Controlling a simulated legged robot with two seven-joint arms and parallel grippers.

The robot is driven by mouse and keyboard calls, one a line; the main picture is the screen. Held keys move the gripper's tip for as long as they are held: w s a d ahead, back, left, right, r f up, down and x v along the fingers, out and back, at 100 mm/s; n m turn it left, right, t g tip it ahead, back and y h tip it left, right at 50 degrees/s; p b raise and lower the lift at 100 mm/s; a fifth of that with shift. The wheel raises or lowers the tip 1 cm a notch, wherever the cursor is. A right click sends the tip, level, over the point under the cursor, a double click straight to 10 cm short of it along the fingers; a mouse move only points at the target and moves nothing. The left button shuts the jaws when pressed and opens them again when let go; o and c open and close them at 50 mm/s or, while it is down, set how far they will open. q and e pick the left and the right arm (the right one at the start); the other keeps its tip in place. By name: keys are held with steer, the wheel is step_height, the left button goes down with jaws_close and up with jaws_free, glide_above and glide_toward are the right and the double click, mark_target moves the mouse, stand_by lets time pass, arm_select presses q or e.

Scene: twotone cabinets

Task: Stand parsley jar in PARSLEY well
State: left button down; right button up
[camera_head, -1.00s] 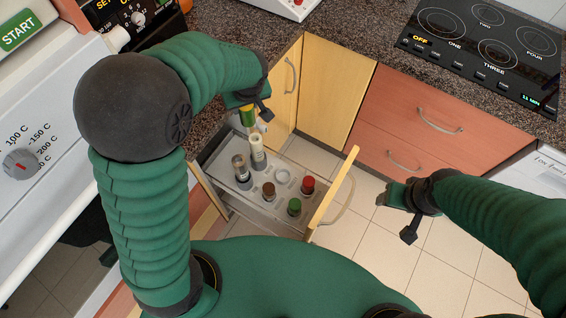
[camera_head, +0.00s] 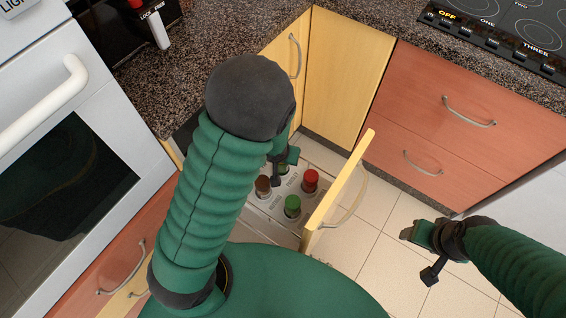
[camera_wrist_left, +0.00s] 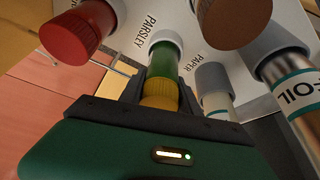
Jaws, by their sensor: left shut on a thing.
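My left gripper (camera_wrist_left: 160,90) is shut on the parsley jar (camera_wrist_left: 164,62), which is green with a yellow end, in the left wrist view. The jar's far end meets the pale round rim of the PARSLEY well (camera_wrist_left: 163,38), beside the PARSLEY label. I cannot tell how deep it sits. In the head view my left gripper (camera_head: 284,158) is over the open drawer, and a bit of the green jar (camera_head: 284,169) shows below it. My left arm hides much of the drawer. My right gripper (camera_head: 420,234) is outside the drawer at the right; its jaws are unclear.
The open drawer (camera_head: 343,190) holds a red-lidded jar (camera_head: 311,180), a green-lidded jar (camera_head: 292,206) and a brown-lidded jar (camera_head: 263,185). A paper roll (camera_wrist_left: 213,85) and a foil roll (camera_wrist_left: 290,85) stand near the jar. Clear floor lies right of the drawer.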

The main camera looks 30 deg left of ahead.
arm_select(q)
steer(key=shift+d+f, duration=0.1)
steer(key=shift+f, duration=0.75)
steer(key=shift+r, duration=0.1)
arm_select(e)
steer(key=shift+d+f, duration=0.1)
steer(key=shift+f, duration=0.3)
arm_select(q)
steer(key=shift+f, duration=0.2)
steer(key=c, duration=0.9)
jaws_free()
steer(key=shift+o, duration=0.2)
arm_select(e)
steer(key=shift+f, duration=0.15)
